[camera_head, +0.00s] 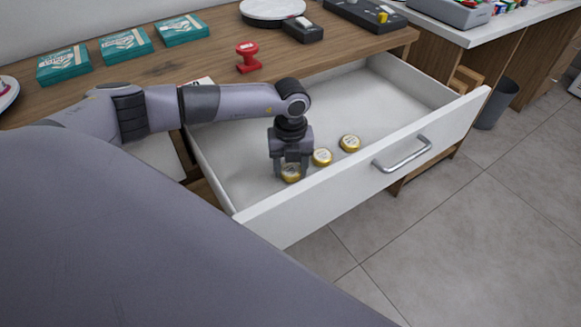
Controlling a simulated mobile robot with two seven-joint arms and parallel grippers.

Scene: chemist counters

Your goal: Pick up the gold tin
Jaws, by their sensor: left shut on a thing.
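Three small round gold tins with pale lids are in the open white drawer (222,190), near its front panel. The left tin (291,178) is between the fingers of my left gripper (290,172), which points down and is shut on it. The fingers partly cover this tin. I cannot tell whether it still touches the drawer floor. The middle tin (322,157) is just right of the gripper. The right tin (350,143) lies a little farther right. My right gripper is out of view.
The drawer's front panel with its metal handle (402,154) stands close to the gripper. On the wooden counter (215,52) above are a red stamp (249,57), several teal boxes (126,45) and a dark device (303,30). The drawer's back is empty.

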